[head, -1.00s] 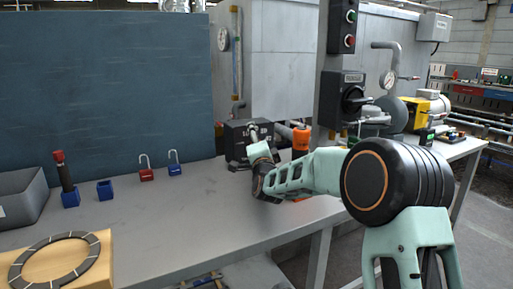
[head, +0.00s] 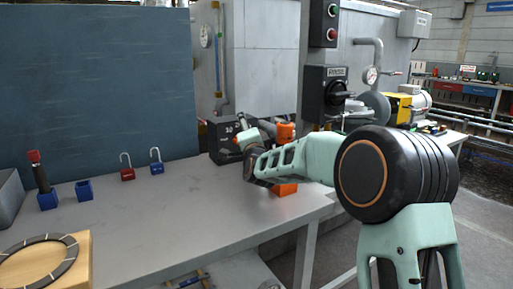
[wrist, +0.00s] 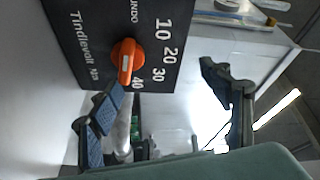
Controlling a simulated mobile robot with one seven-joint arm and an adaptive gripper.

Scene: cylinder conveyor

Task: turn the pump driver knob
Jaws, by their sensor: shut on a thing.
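The pump driver is a black box (head: 222,150) at the back of the bench, with a white number scale. Its round orange knob (wrist: 127,60) has a bar handle, whose end points towards the 40 in the wrist view. One blue-padded finger lies close beside the handle; the exact contact is unclear. My arm hides part of the box and of an orange object (head: 285,189) behind it.
A red padlock (head: 127,173) and a blue padlock (head: 156,166) stand left of the box. A wooden block with a dark ring (head: 38,262) is at front left. A black switch (head: 328,95) is on the post at right. The bench middle is clear.

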